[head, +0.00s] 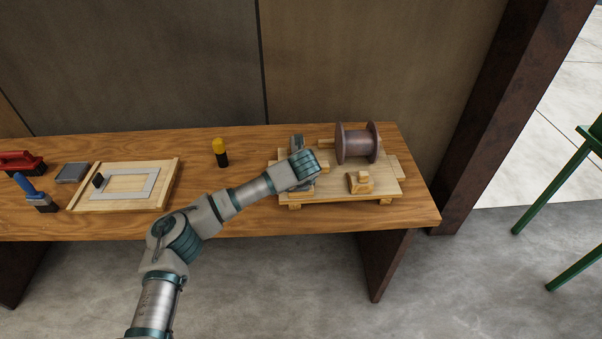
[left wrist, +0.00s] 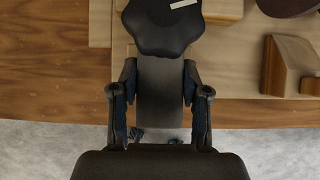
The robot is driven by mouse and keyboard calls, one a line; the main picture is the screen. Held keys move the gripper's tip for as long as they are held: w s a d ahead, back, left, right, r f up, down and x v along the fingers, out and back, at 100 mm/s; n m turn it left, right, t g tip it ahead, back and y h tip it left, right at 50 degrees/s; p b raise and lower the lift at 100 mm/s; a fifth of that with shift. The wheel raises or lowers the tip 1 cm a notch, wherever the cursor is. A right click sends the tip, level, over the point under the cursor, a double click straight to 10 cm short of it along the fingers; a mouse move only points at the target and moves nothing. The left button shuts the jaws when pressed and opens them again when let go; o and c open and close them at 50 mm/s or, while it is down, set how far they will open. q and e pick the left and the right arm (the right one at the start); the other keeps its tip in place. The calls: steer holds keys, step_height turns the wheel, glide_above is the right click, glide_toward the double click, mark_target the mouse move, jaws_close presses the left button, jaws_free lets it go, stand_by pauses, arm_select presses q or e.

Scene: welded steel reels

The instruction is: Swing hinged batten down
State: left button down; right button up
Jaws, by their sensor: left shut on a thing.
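My left gripper (head: 300,168) reaches over the left part of a low wooden stand (head: 330,195) on the bench. In the left wrist view, the fingers of my left gripper (left wrist: 160,92) are shut on a flat grey bar (left wrist: 160,110). A black lobed knob (left wrist: 163,28) shows at the far end of this bar. I cannot tell whether the bar is the hinged batten; my arm hides most of it in the head view. A dark steel reel (head: 357,145) stands on the stand, right of my gripper. My right gripper is not in view.
A wooden block (head: 359,182) sits in front of the reel. A yellow-topped black tool (head: 220,152) stands left of the stand. Further left are a wooden frame tray (head: 82,207), a grey block (head: 72,173) and blue and red-handled tools. A wall rises behind the bench (head: 250,220).

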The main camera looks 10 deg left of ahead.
arm_select(q)
steer(key=shift+s+f, duration=0.15)
steer(key=shift+f, duration=0.35)
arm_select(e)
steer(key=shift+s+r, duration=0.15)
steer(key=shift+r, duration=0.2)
arm_select(q)
steer(key=shift+d, duration=0.1)
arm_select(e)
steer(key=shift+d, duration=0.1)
arm_select(q)
steer(key=c, duration=0.6)
jaws_free()
steer(key=shift+r, duration=0.1)
steer(key=shift+o, duration=0.2)
steer(key=shift+r, duration=0.1)
steer(key=shift+s+r, duration=0.1)
steer(key=shift+r, duration=0.15)
steer(key=v, duration=1.1)
